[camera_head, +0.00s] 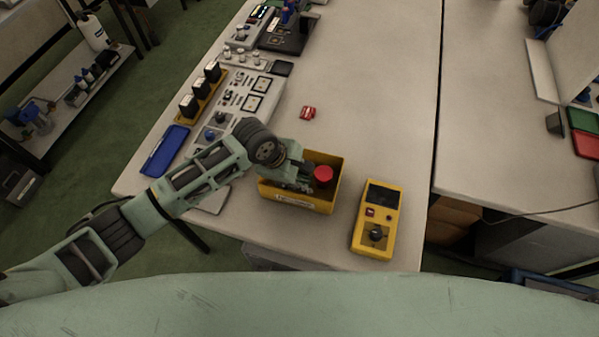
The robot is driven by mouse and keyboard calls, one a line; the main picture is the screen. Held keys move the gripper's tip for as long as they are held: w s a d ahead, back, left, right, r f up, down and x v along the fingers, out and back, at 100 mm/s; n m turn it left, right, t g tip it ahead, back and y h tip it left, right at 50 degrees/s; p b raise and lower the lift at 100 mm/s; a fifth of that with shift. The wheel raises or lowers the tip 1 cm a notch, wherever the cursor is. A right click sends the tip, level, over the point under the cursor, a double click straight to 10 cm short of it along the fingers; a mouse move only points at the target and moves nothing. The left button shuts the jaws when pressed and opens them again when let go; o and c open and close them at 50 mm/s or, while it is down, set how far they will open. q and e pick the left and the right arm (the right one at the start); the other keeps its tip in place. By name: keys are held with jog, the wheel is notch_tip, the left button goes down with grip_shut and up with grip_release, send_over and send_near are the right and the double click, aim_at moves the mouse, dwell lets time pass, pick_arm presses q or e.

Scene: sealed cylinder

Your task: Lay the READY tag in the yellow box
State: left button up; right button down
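The open yellow box (333,200) stands near the front of the bench. My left gripper (305,181) reaches in from the left, over and partly inside the box. Its fingertips are too small and covered to show whether they are open or shut. A round red piece (323,174) shows in the box beside the gripper; I cannot tell whether it is held. A small red object with pale marks (308,113) lies on the bench behind the box. I cannot read a READY tag anywhere. My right gripper is not in view.
A yellow control unit with a black knob (375,220) lies right of the box. Grey panels (244,98), black-topped blocks on a yellow strip (201,92) and a blue tray (165,151) line the left edge. The bench's middle right is clear.

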pick_arm(q)
jog(key=shift+f, duration=0.3)
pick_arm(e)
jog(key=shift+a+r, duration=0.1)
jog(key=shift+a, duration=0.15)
pick_arm(q)
jog(key=o, duration=0.5)
jog(key=shift+o, duration=0.2)
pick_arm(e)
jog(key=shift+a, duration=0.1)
pick_arm(q)
jog(key=shift+r, duration=0.2)
jog(key=v, duration=1.2)
jog(key=shift+r+b, duration=0.45)
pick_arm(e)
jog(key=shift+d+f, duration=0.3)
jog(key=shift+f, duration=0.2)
pick_arm(q)
jog(key=shift+d, duration=0.1)
